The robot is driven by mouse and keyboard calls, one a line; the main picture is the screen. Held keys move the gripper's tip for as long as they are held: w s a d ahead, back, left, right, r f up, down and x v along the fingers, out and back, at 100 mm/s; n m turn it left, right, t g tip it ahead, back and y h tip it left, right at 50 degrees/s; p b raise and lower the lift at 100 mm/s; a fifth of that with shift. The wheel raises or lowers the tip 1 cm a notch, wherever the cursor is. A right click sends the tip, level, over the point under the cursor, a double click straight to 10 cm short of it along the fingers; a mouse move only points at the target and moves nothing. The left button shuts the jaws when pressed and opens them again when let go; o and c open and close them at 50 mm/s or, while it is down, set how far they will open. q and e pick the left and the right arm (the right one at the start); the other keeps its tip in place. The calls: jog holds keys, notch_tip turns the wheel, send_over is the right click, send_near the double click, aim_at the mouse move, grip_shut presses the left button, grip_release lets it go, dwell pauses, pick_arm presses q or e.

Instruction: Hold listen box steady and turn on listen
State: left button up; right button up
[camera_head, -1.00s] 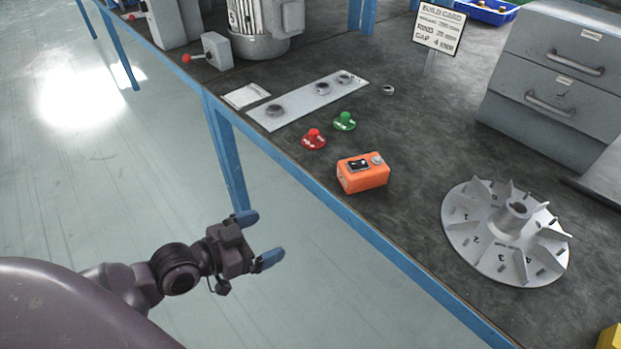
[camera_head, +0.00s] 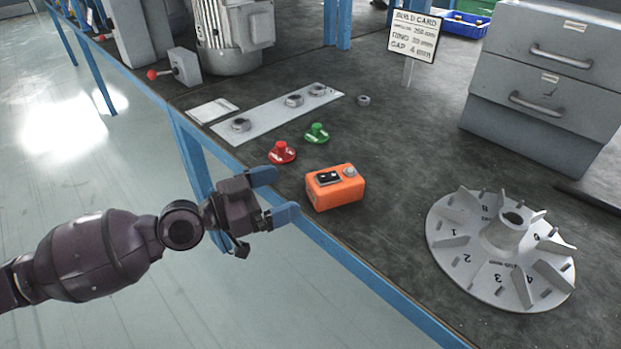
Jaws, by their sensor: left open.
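The listen box appears to be the orange box (camera_head: 336,191) on the dark bench top near its front edge. Its top carries a black rocker switch (camera_head: 329,178) and a round grey knob (camera_head: 349,171). My left gripper (camera_head: 275,196) is open and empty at the bench's front edge, just left of the box. Its blue fingertips point toward the box and are apart from it. My right gripper is not in view.
A red knob piece (camera_head: 282,153) and a green one (camera_head: 317,133) lie behind the box. A numbered impeller (camera_head: 500,250) lies to the right. A plate with rings (camera_head: 275,115), a motor (camera_head: 235,35), a build card (camera_head: 414,36) and a grey drawer cabinet (camera_head: 545,85) stand farther back.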

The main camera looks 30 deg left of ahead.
aim_at(308, 181)
pick_arm(q)
jog(key=p+x, duration=0.1)
jog(key=x, duration=0.5)
jog(key=shift+w+d+r, duration=0.1)
jog(key=shift+w+r, duration=0.05)
jog(key=shift+w, duration=0.05)
jog(key=shift+p+x, duration=0.35)
jog(key=shift+x, duration=0.6)
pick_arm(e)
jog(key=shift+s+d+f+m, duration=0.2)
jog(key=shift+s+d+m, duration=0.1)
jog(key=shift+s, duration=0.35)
pick_arm(q)
jog(key=shift+c, duration=0.2)
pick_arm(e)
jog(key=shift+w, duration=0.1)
